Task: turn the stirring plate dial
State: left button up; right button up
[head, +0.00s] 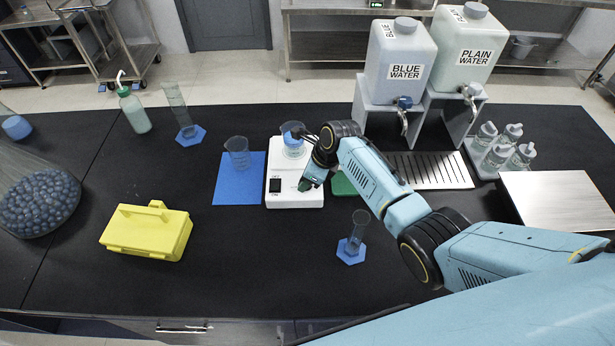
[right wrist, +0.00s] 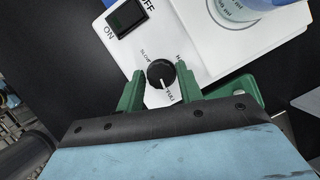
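The white stirring plate (head: 283,199) stands on the black bench in the head view, with a beaker of blue liquid (head: 293,140) on top. Its black dial (right wrist: 161,74) shows in the right wrist view, with a white pointer line and print around it. A black switch (right wrist: 126,17) marked ON and OFF sits beside the dial. My right gripper (right wrist: 160,92) has its green fingers apart, one on each side of the dial; I cannot tell whether they touch it. In the head view the right gripper (head: 306,184) is at the plate's front right corner. My left gripper is not in view.
A blue mat (head: 226,192) with an empty beaker (head: 238,153) lies left of the plate. A small cylinder (head: 357,230) on a blue base stands front right. Water containers (head: 400,60) stand behind my right arm. A yellow box (head: 147,232) is at left.

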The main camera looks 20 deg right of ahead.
jog(key=c, duration=0.6)
jog(key=shift+o, duration=0.2)
